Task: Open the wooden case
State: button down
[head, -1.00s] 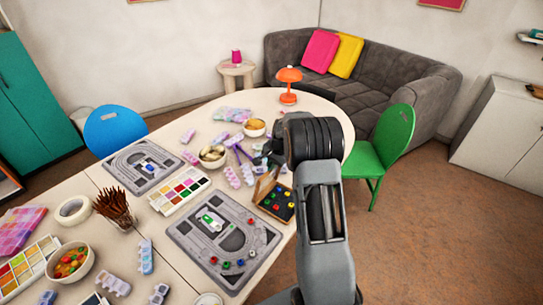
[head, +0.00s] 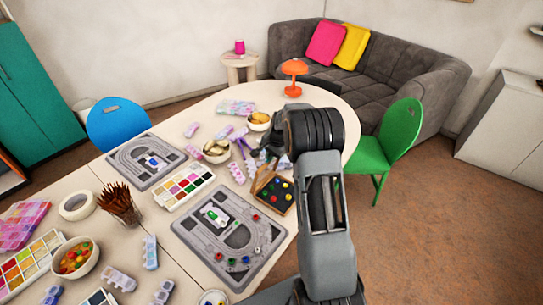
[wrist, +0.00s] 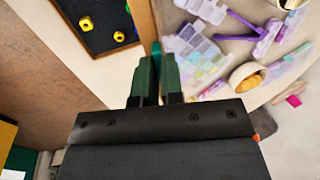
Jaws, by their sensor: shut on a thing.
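The wooden case (head: 274,191) is near the table's right edge, beside the bead boards. Its dark inside shows, with several red, yellow, green and blue beads in it. The wooden lid (head: 263,174) stands raised and tilted at the case's far-left side. In the wrist view, the dark inside (wrist: 103,38) is at top left and the lid (wrist: 140,22) shows as a narrow wooden strip. My gripper (wrist: 155,60) has its green fingers close together at the lid's edge, shut on it. In the head view my arm and wrist partly hide the fingers and their contact.
A grey bead board (head: 229,237) lies just left of the case, a paint palette (head: 184,186) beyond it. A green chair (head: 395,145) is at the right; floor beside the table is clear.

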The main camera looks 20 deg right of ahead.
dwell(0.5)
jog(key=c, duration=1.2)
grip_release()
jog(key=shift+c, duration=0.2)
jog(key=s+p+v, duration=0.1)
jog(key=p+v, duration=0.6)
jog(key=v, duration=0.9)
jog(key=shift+d+f+p, duration=0.2)
jog(key=shift+d+p, duration=0.1)
jog(key=b+v, duration=0.2)
jog(key=v, duration=1.1)
jog(key=shift+r+b, duration=0.35)
jog(key=shift+r, duration=0.05)
jog(key=shift+s, duration=0.1)
